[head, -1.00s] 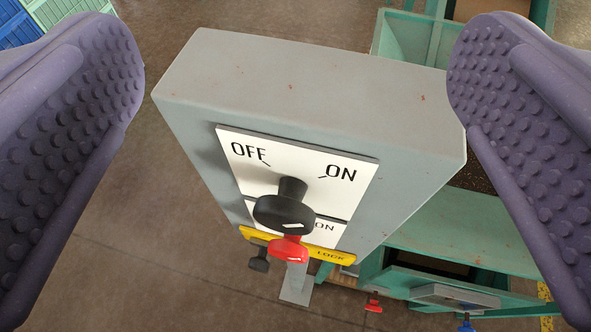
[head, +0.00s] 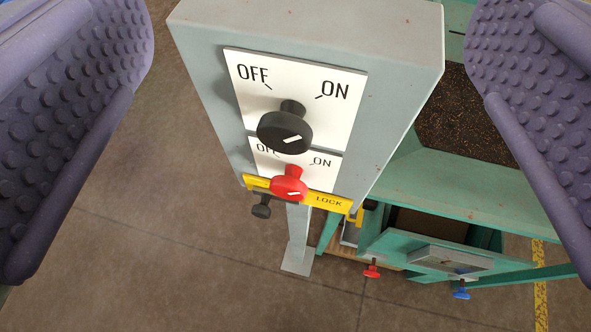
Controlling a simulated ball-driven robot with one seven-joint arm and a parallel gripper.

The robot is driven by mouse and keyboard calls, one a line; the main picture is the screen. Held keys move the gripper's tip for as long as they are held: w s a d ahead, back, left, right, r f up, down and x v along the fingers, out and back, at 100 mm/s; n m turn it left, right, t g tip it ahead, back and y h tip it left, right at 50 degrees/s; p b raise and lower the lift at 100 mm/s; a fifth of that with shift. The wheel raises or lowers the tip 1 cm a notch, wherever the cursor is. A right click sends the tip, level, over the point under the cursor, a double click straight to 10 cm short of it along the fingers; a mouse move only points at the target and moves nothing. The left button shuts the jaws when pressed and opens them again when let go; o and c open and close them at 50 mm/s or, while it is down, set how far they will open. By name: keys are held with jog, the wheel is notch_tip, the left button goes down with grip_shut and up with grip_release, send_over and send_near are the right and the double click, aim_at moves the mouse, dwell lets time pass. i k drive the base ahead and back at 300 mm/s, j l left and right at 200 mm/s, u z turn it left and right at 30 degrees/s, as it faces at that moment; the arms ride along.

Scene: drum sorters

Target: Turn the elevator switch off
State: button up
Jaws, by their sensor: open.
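A grey control box (head: 310,22) on a post carries two rotary knobs. The upper black knob (head: 284,133) sits on a white plate (head: 300,75) marked OFF on the left and ON on the right. Its white mark slants up to the right, toward the ON side. Below it, a red knob (head: 289,187) sits by a second OFF/ON plate, over a yellow strip (head: 328,202) reading LOCK. No label names the elevator. My gripper (head: 308,110) is open, its purple studded fingers wide apart at left and right, touching neither knob.
A small black knob (head: 261,208) sticks out below the box at left. Green machinery (head: 450,195) stands behind at right, with a small red knob (head: 371,270) and a blue knob (head: 461,291) low down. Brown floor (head: 120,260) is clear at lower left.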

aim_at(284, 131)
jog(key=k+j+z, duration=0.45)
jog(key=k+j, duration=0.3)
